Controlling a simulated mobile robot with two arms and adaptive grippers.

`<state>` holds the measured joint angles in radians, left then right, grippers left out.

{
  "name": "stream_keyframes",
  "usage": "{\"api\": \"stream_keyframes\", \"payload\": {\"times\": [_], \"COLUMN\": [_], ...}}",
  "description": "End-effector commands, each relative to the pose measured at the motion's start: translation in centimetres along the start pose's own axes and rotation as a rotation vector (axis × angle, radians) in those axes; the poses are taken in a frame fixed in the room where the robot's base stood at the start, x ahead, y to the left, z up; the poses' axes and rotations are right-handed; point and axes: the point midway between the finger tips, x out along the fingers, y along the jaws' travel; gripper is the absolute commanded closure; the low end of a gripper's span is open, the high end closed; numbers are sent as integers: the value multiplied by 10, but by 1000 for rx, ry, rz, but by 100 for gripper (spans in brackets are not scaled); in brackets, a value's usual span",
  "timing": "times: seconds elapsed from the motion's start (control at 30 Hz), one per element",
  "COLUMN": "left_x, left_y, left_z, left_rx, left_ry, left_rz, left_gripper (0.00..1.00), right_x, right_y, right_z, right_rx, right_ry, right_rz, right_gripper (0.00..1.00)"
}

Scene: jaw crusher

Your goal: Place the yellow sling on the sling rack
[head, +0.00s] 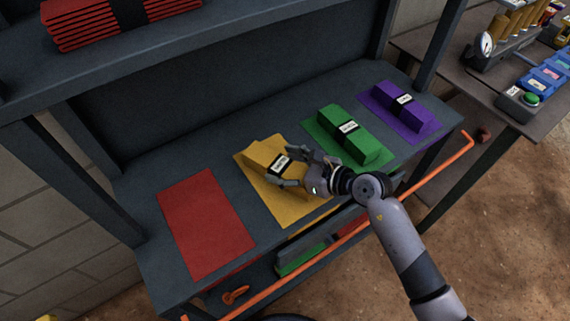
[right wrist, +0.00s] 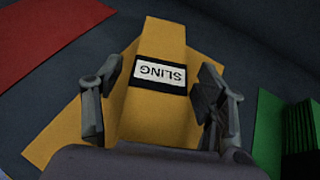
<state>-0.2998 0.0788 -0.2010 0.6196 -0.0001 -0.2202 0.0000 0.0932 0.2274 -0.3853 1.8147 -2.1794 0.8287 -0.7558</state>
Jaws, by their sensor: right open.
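The yellow sling (head: 262,158) is a folded bundle with a black band and a white label. It lies on the yellow mat (head: 296,208) of the dark grey sling rack (head: 136,195). My right gripper (head: 288,167) is at the sling, its fingers open on either side of it. In the right wrist view the sling (right wrist: 158,98) lies between the two open fingers (right wrist: 158,88), with gaps between them and its sides. The label reads SLING, upside down. My left gripper is not in view.
The red mat (head: 205,222) is bare. A green sling (head: 348,135) and a purple sling (head: 403,107) lie on their mats to the right. Red slings (head: 120,22) lie on the upper shelf. An orange rail (head: 345,237) runs along the front. A side table (head: 465,85) stands right.

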Motion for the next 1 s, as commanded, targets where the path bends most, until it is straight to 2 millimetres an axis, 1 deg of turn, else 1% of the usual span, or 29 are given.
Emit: {"api": "stream_keyframes", "payload": {"times": [0.03,0.17,0.27,0.4,0.5,0.6,0.7,0.8,1.0], "left_x": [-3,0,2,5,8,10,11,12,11], "left_y": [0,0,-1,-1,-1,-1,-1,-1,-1], "left_z": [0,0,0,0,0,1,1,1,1], "left_rx": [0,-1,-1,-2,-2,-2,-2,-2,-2], "left_ry": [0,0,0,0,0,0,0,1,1], "left_rz": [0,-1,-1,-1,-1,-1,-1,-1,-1], "left_gripper": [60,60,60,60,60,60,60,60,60], "right_x": [-1,-16,-36,-68,-88,-103,-114,-119,-121], "right_y": [0,-1,0,0,0,0,0,0,0], "right_z": [4,0,0,-1,0,-1,0,1,2], "right_rx": [0,-2,-3,-4,-4,-1,-1,0,0], "right_ry": [-1,2,2,4,3,2,1,0,-1], "right_rz": [0,-3,-1,-1,-1,-1,0,1,1], "right_gripper": [34,34,34,34,34,34,34,34,34]}}
